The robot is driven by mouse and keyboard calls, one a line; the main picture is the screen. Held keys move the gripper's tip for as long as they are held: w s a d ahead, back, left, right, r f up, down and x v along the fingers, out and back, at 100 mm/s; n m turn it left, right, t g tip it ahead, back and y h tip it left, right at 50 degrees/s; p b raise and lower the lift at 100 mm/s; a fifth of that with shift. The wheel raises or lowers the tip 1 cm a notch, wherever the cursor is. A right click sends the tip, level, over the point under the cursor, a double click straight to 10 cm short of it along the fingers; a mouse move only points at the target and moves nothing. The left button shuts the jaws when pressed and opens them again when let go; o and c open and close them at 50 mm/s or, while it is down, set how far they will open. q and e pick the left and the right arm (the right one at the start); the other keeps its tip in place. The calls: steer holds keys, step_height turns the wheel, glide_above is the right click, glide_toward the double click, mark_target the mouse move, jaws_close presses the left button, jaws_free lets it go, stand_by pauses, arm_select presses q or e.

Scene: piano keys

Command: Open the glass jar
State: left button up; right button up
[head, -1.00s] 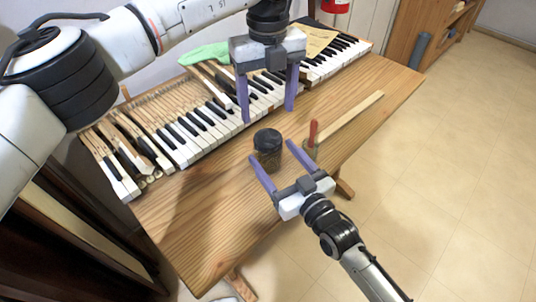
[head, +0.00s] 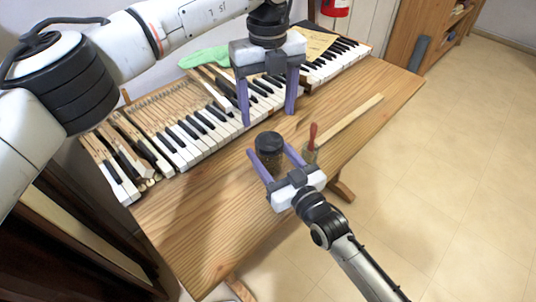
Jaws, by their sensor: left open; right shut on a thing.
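The glass jar (head: 269,152) stands upright on the wooden table, with a dark lid (head: 269,141) on top and dark contents. My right gripper (head: 271,160) comes from the lower right, and its two purple fingers are closed around the jar's sides. My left gripper (head: 268,120) is open and empty, pointing down above and behind the jar. Its fingers are wide apart, in front of the piano keys in the picture.
A row of piano keys (head: 205,133) lies along the back of the table (head: 200,215). A red-handled tool (head: 312,136) stands right of the jar, near a long wooden strip (head: 348,120). A green cloth (head: 205,57) lies at the back. The table's front left is clear.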

mark_target(269, 140)
arm_select(q)
steer(key=m, duration=0.4)
steer(key=shift+m, duration=0.3)
arm_select(e)
jaws_close()
arm_select(q)
steer(key=m, duration=1)
steer(key=shift+d+m, duration=0.1)
steer(key=shift+m, duration=0.3)
steer(key=m, duration=1)
steer(key=shift+m, duration=0.3)
steer(key=m, duration=0.8)
steer(key=shift+m, duration=0.3)
steer(key=m, duration=0.5)
steer(key=shift+w, duration=0.1)
steer(key=shift+f+m, duration=0.35)
steer(key=shift+m, duration=0.05)
step_height(269, 140, down, 7)
steer(key=shift+f, duration=0.15)
